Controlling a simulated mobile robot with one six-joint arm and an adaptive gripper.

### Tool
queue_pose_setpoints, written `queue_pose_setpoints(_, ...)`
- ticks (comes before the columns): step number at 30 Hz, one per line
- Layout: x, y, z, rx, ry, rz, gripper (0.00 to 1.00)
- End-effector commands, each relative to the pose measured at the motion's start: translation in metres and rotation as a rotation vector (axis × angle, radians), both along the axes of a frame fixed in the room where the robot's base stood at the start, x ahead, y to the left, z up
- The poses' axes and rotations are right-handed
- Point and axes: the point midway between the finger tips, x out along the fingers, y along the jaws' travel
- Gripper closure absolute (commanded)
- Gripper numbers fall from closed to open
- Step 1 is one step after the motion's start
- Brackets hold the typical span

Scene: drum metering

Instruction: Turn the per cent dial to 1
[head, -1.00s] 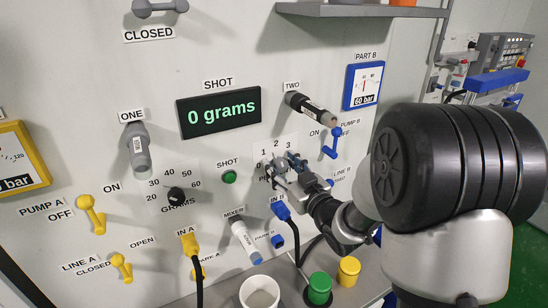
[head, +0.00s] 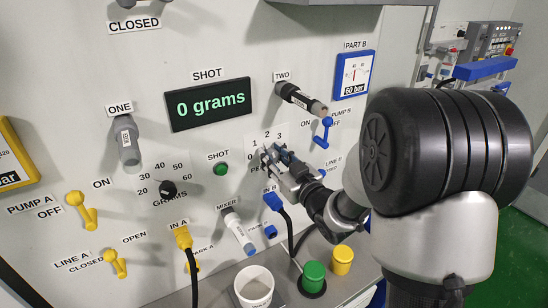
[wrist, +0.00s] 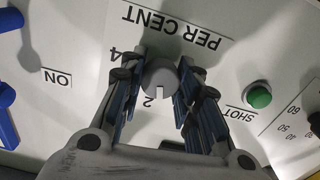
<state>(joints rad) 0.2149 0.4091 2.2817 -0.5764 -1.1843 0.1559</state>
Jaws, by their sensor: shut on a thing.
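The per cent dial (wrist: 161,77) is a round grey knob with a white pointer mark. In the wrist view, which is upside down, the mark points down, close to the 2. My gripper (wrist: 163,72) has one finger on each side of the knob and is shut on it. In the head view my gripper (head: 273,157) is at the panel below the 1, 2, 3 numbers (head: 267,138) and hides most of the dial. The PER CENT label (wrist: 182,27) is clear in the wrist view.
The green SHOT button (head: 222,169) is left of my gripper. The blue IN B plug (head: 273,201) and its black cable are just below. The TWO handle (head: 300,97) and blue PUMP B lever (head: 323,133) are up and right. A white cup (head: 254,288) stands below.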

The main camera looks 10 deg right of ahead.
Motion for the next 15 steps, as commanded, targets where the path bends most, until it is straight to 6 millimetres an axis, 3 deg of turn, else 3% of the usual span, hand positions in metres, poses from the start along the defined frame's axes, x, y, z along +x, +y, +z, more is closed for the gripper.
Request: queue_pose_setpoints(15,0.0004,0.0001,-0.0016,-0.133,-0.051,0.000,0.94)
